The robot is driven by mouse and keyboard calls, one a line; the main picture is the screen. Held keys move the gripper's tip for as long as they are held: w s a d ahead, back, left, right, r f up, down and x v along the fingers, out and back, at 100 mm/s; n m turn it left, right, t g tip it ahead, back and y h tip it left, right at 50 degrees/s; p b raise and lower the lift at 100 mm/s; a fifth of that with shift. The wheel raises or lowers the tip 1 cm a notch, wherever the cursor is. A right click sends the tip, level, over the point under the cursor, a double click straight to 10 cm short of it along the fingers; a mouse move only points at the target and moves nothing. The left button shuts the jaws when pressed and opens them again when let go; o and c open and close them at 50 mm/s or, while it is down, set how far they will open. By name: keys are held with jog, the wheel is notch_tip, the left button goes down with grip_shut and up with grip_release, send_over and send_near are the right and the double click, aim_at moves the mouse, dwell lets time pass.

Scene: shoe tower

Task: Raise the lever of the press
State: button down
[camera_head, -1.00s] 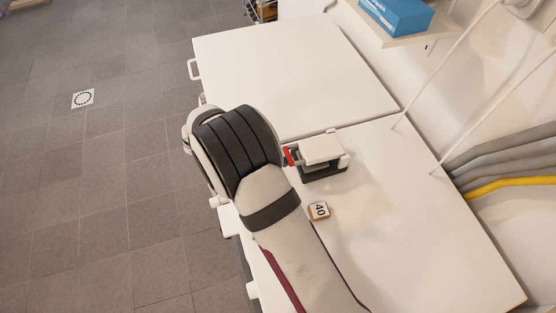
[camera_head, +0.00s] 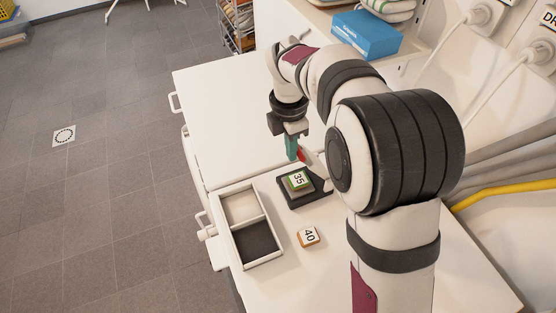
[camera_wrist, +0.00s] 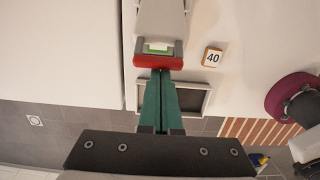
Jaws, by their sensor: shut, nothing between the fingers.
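The press (camera_head: 292,200) has a dark base on the white worktop. The red handle of the lever (camera_head: 304,156) is raised above the base, and my arm hides part of the lever. In the wrist view the red handle (camera_wrist: 158,62) spans across the press's pale plate (camera_wrist: 176,18). My gripper (camera_head: 291,157) points down with its green fingers shut and empty. Its fingertips (camera_wrist: 158,74) are right at the red handle; they look in contact, but I cannot be sure.
A two-part tray (camera_head: 268,259) stands left of the press, one compartment pale, one dark. A loose block marked 40 (camera_head: 308,237) lies in front of the press. A blue box (camera_head: 366,34) is on the back shelf. The far-left worktop (camera_head: 225,110) is clear.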

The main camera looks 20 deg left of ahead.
jog(key=shift+w+d+r, duration=0.4)
jog(key=shift+w+d, duration=0.25)
jog(key=shift+w+d+r, duration=0.45)
jog(key=shift+w+d, duration=0.2)
jog(key=shift+d, duration=0.05)
jog(key=shift+w+d+r, duration=0.4)
jog(key=shift+w+d, duration=0.25)
